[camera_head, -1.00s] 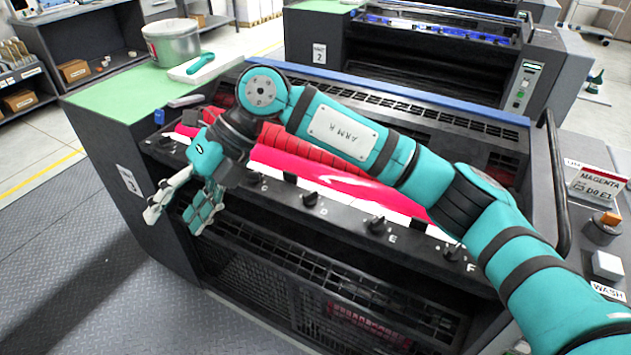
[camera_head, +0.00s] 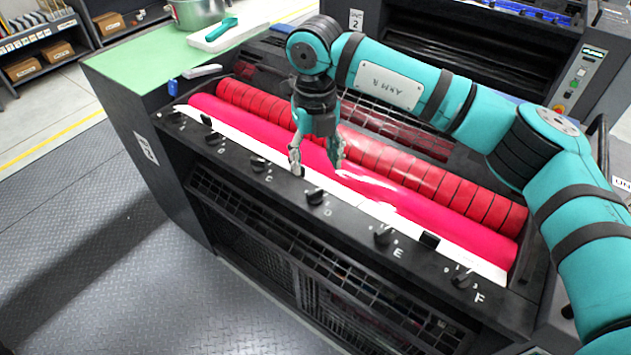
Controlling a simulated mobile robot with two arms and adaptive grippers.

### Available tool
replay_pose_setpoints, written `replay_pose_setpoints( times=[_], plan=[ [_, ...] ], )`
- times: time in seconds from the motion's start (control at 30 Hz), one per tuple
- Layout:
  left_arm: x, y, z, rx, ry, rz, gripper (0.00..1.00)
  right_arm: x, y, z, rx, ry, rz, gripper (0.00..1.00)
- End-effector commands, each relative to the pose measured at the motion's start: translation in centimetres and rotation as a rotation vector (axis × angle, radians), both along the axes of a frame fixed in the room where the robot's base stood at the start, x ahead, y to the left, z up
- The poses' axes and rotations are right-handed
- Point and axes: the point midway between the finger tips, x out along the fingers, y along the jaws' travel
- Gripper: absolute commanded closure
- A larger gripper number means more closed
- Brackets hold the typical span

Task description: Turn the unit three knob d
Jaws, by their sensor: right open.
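The knob d (camera_head: 315,197) is a small black knob on the dark front rail of the machine, with a white letter D beside it. My right gripper (camera_head: 316,164) is open and empty, pointing down. In the picture its fingertips are just above the knob d, over the white strip and the pink roller (camera_head: 420,205). I cannot tell its exact height, but the fingers appear apart from the knob. My left gripper is not in view.
Similar knobs C (camera_head: 258,163), E (camera_head: 383,235) and F (camera_head: 462,278) sit along the same rail, with more to the left. A green-topped side surface (camera_head: 140,65) carries a metal pot (camera_head: 197,12) and a white tray (camera_head: 226,36). Another machine stands behind.

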Motion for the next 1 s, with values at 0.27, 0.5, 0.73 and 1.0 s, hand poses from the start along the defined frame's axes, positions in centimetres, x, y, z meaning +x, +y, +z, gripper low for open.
replay_pose_setpoints(
  times=[0.27, 0.5, 0.73, 1.0],
  plan=[
    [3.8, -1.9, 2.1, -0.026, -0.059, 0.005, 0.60, -0.1, 0.1, -5.5, 0.001, 0.004, 0.003, 0.42],
    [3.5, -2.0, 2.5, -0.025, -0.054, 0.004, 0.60, -0.1, 0.1, -8.1, 0.001, 0.000, 0.002, 0.42],
    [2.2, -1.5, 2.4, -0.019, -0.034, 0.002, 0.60, 0.0, 0.1, -8.6, 0.001, -0.001, 0.002, 0.42],
    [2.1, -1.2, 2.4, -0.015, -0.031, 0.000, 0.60, 0.0, 0.1, -8.5, 0.001, -0.001, 0.002, 0.63]
  ],
)
